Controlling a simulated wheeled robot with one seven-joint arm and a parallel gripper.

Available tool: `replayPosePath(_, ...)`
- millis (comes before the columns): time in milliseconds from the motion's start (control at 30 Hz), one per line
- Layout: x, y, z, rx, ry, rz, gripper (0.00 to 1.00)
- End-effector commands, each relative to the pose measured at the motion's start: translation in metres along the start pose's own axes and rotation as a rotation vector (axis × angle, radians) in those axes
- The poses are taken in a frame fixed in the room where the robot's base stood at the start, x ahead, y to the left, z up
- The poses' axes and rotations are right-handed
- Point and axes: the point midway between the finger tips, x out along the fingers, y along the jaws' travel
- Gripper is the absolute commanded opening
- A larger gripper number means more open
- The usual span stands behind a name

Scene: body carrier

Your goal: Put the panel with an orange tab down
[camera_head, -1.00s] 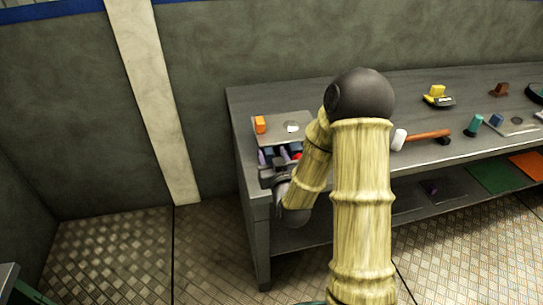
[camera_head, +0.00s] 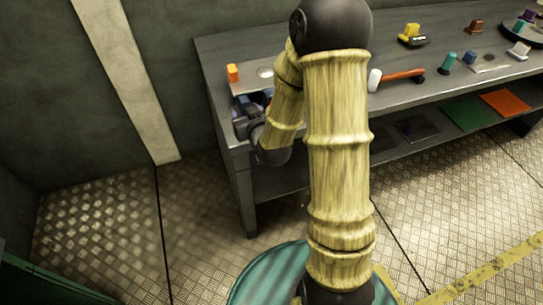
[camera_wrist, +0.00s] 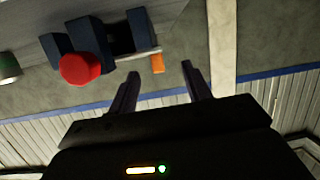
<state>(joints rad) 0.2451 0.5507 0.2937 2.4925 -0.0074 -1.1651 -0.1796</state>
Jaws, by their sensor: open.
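The panel (camera_head: 248,82) is a flat grey plate with a pale round spot, at the left end of the bench. Its orange tab (camera_head: 232,72) stands up at its left side. In the wrist view the orange tab (camera_wrist: 158,63) appears between my fingertips, beyond them, with no visible contact. My gripper (camera_wrist: 160,70) is open and empty. In the head view it is by the bench's left front corner, on the near side of the panel, partly hidden by my arm.
Dark blue blocks (camera_wrist: 117,35) and a red round part (camera_wrist: 80,68) sit beside the panel in the wrist view. A hammer (camera_head: 400,77) lies to the right on the bench (camera_head: 335,105). A yellow object (camera_head: 411,32) stands behind it. Floor to the left is clear.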

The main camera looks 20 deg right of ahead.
Motion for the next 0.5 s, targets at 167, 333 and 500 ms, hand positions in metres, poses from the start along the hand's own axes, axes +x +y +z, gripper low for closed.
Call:
replayPosePath(167, -0.022, -0.005, 0.015, -0.021, -0.221, -0.023, 0.49)
replayPosePath(333, -0.054, -0.005, 0.031, -0.021, -0.437, -0.023, 0.49)
replayPosePath(500, -0.098, -0.004, 0.046, -0.005, -0.653, -0.009, 0.49)
